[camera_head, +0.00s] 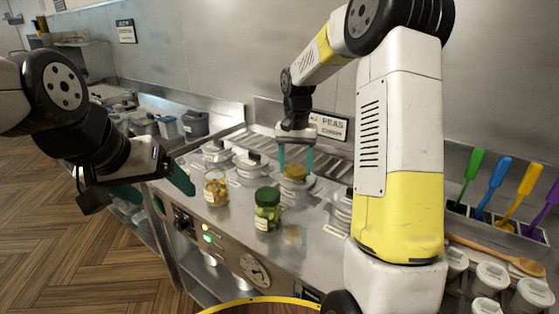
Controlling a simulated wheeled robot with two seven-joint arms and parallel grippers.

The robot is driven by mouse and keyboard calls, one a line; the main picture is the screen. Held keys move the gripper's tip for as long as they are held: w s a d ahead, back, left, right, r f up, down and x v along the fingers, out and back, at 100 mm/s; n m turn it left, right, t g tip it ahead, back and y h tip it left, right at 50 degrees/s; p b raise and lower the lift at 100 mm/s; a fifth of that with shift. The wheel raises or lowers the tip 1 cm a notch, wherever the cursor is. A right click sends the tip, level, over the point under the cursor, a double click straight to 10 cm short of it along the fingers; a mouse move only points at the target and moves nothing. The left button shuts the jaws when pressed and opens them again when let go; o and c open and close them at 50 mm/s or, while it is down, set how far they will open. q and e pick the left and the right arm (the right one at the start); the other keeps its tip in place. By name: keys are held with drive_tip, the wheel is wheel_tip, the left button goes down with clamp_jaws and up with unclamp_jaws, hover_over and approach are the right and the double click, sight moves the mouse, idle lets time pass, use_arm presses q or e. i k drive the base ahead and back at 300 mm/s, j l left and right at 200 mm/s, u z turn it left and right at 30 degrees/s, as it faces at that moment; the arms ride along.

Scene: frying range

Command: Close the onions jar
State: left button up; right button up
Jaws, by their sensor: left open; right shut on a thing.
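A glass jar with pale yellow-brown pieces (216,190) stands on the steel counter, with no lid visible on top; I take it to be the onions jar, but its label is too small to read. My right gripper (295,170) reaches down at the back centre. Its teal fingers are shut on a tan lid (295,171), to the right of that jar and above a steel pot. Whether the lid touches the pot is unclear. My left gripper (155,186) is open and empty, left of the jar and apart from it.
A green-lidded jar (267,211) stands on the counter, right of the open jar. Several lidded steel pots (250,164) sit behind. A sign (328,127) reading PEAS is on the back wall. Coloured spatulas (488,187) and lidded containers (490,276) are at the right.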

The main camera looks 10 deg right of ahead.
sight(215, 183)
drive_tip(key=i+j+z, duration=0.1)
drive_tip(key=j+z, duration=0.35)
drive_tip(key=j, duration=0.5)
drive_tip(key=j+z, duration=0.45)
drive_tip(key=j, duration=0.55)
drive_tip(key=i+l, duration=0.1)
drive_tip(key=i, duration=0.05)
